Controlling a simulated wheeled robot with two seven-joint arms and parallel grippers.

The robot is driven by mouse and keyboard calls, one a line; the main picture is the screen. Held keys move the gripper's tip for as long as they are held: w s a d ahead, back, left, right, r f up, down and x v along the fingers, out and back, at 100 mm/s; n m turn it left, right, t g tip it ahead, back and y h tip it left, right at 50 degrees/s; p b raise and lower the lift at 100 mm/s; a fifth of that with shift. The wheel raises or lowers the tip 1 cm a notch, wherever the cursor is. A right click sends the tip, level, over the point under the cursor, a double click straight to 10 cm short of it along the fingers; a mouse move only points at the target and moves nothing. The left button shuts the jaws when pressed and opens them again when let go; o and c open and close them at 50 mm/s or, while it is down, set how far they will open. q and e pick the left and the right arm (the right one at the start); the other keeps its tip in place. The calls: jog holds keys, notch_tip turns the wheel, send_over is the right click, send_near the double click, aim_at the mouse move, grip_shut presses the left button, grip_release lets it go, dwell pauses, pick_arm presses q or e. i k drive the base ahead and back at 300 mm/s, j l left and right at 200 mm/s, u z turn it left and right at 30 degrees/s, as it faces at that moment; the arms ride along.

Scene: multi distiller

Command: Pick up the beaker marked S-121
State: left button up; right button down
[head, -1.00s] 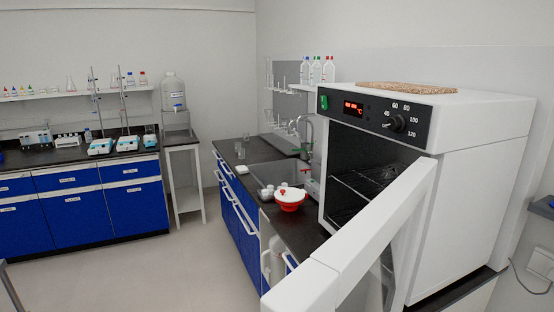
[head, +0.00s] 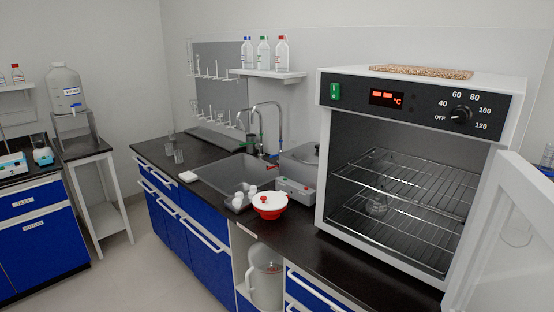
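No marking S-121 can be read on any glassware. A small clear glass vessel (head: 377,203) stands inside the open oven (head: 335,150), low down under the upper wire rack; its exact shape and any label are too faint to tell. Two small clear glass vessels stand on the dark counter left of the sink, one nearer (head: 178,156) and one farther (head: 171,136); no label can be read on them. Neither of my grippers is in view.
The oven door (head: 515,240) stands open at the right. Bottles stand on a wall shelf (head: 265,74). Floor is free at the lower left (head: 130,270).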

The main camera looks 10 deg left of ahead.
aim_at(169, 148)
jog(key=i+j, duration=0.2)
jog(key=j, duration=0.15)
jog(key=i+j+z, duration=0.15)
jog(key=i+j, duration=0.3)
jog(key=j, duration=0.2)
jog(key=i+j+z, duration=0.15)
jog(key=j, duration=0.2)
jog(key=i+j, duration=0.2)
jog(key=j, duration=0.2)
jog(key=i+j+z, duration=0.1)
jog(key=j, duration=0.25)
jog(key=i+j+z, duration=0.1)
jog(key=i+j, duration=0.15)
jog(key=j, duration=0.15)
jog(key=i+j, duration=0.2)
jog(key=j, duration=0.2)
jog(key=z, duration=0.05)
